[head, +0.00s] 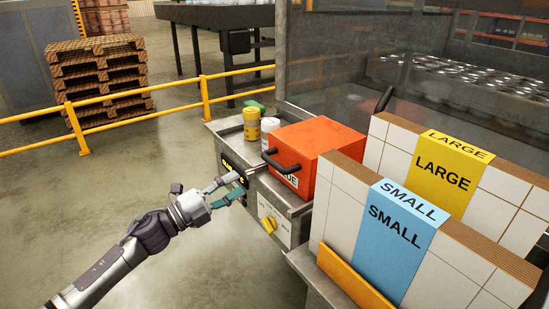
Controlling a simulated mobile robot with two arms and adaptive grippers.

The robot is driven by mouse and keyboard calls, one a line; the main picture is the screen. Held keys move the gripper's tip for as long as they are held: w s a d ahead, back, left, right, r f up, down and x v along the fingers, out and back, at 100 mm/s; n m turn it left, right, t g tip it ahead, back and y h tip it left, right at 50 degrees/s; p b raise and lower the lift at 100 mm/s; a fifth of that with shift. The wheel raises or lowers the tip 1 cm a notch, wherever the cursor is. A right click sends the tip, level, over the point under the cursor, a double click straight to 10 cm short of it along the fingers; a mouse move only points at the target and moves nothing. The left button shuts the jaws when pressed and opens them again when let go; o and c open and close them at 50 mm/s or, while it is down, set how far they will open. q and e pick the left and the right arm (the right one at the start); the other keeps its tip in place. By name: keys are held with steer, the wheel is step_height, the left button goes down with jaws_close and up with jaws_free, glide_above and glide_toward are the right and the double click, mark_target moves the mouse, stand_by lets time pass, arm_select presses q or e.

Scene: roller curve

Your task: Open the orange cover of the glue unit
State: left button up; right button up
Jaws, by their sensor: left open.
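The orange cover (318,145) is a box-shaped lid on the glue unit (290,199). It looks closed. A dark handle (279,162) sticks out from its front left side, next to a white label that is partly hidden. My left gripper (229,188) is open and empty, just left of and a little below the handle, in front of the unit's dark panel with yellow lettering. It looks apart from the handle. A yellow knob (268,224) is on the unit's front below. My right gripper does not show.
A yellow can (251,123) and a white can (270,131) stand behind the cover. Blank stacks with a blue SMALL label (393,240) and a yellow LARGE label (444,172) stand close on the right. The floor at left is clear up to a yellow railing (140,121).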

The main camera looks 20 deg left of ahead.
mark_target(274, 160)
arm_select(q)
steer(key=p+x, duration=0.2)
steer(key=x, duration=1)
steer(key=shift+w+d, duration=0.15)
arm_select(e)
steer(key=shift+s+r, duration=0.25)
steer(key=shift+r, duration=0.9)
arm_select(q)
jaws_close()
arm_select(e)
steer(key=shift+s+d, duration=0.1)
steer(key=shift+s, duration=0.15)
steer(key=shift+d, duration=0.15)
